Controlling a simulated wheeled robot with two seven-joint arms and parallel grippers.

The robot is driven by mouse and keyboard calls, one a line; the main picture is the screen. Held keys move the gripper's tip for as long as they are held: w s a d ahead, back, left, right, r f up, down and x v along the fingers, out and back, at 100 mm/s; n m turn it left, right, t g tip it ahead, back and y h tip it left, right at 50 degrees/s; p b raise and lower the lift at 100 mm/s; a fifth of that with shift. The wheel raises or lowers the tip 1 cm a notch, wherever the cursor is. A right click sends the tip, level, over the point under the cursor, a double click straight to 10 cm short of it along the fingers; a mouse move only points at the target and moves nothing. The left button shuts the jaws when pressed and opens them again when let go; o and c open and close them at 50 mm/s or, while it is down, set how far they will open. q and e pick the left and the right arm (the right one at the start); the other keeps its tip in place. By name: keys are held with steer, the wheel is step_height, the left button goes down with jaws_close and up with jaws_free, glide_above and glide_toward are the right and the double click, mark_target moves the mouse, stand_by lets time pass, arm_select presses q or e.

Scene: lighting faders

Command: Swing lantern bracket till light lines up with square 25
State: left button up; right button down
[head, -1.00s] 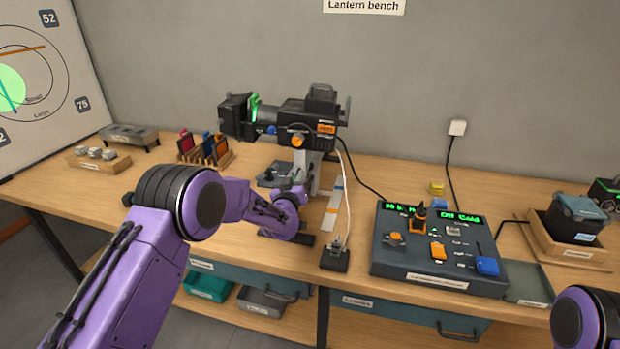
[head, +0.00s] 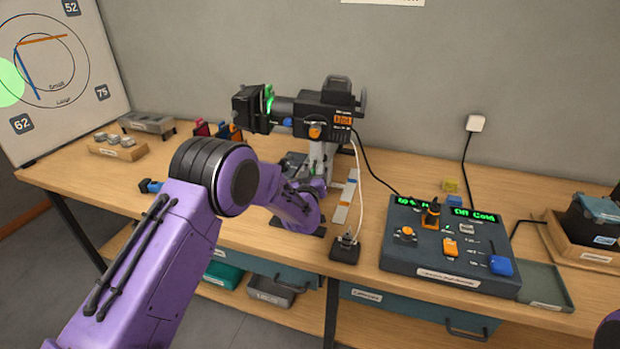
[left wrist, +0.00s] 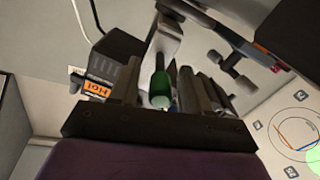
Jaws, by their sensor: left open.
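The dark lantern (head: 325,110) sits on a pale upright bracket (head: 320,160) at the back of the bench and faces the board on the left. Its green light spot (head: 9,83) is cut by the left picture edge, on the left part of the board (head: 75,100). Squares 52, 75 and 62 are readable; square 25 is not visible. In the left wrist view, my left gripper (left wrist: 160,92) is open around a green-tipped handle (left wrist: 160,88) on a pale bar. I cannot tell whether the fingers touch it. My right gripper is out of view.
A control console (head: 450,245) stands right of the lantern. A small black switch box (head: 345,248) with a cable is near the bench's front edge. Colour-frame holders and a box (head: 148,122) stand at the back left.

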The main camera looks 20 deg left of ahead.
arm_select(q)
steer(key=b+v, duration=0.2)
steer(key=v, duration=0.8)
steer(key=shift+b, duration=0.4)
steer(key=shift+a, duration=0.1)
